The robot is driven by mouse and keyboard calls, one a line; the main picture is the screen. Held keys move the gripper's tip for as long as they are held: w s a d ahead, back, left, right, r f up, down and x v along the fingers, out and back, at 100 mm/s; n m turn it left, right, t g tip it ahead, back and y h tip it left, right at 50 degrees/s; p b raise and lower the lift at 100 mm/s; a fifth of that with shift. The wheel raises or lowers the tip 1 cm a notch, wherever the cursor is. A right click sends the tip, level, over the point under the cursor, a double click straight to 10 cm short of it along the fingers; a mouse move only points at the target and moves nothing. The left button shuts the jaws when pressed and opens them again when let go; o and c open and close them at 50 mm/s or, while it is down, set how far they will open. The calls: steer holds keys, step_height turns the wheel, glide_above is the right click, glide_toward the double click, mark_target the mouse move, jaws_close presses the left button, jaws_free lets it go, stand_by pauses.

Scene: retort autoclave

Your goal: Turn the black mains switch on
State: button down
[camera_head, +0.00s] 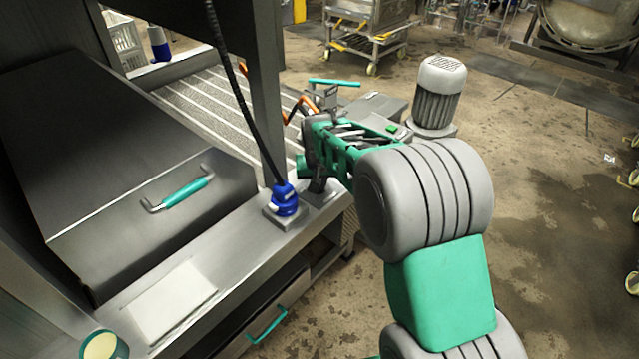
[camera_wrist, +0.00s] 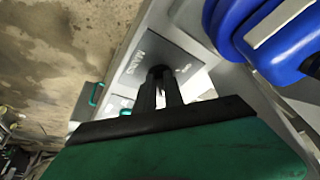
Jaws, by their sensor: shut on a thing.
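The black mains switch (camera_wrist: 160,71) sits on a grey plate (camera_wrist: 133,70) lettered "MAINS" in the wrist view. My gripper (camera_wrist: 160,88) is shut on the switch, with its dark fingers hiding most of the knob. Small lettering beside the switch is too small to read. In the head view my gripper (camera_head: 317,186) reaches down to the plate (camera_head: 326,200) at the right end of the steel ledge. The switch itself is hidden there behind the fingers, so its position cannot be told.
A blue plug (camera_head: 284,199) with a black cable (camera_head: 240,100) stands on the ledge close left of my gripper; its blue body (camera_wrist: 285,30) fills the wrist view's upper right. A steel box lid with a teal handle (camera_head: 178,194) lies left. A grey motor (camera_head: 438,92) stands behind my arm.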

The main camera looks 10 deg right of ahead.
steer(key=shift+r, duration=0.1)
stand_by(0.4)
steer(key=c, duration=1.4)
jaws_free()
steer(key=shift+c, duration=0.2)
steer(key=v, duration=0.7)
steer(key=shift+r, duration=0.25)
steer(key=shift+s, duration=0.15)
steer(key=s+r+n+g+p, duration=0.1)
steer(key=s+r+n+p, duration=0.1)
steer(key=s, duration=2.2)
steer(key=shift+d+r+y+p, duration=0.3)
steer(key=shift+d+r+p, duration=0.15)
steer(key=shift+p, duration=0.4)
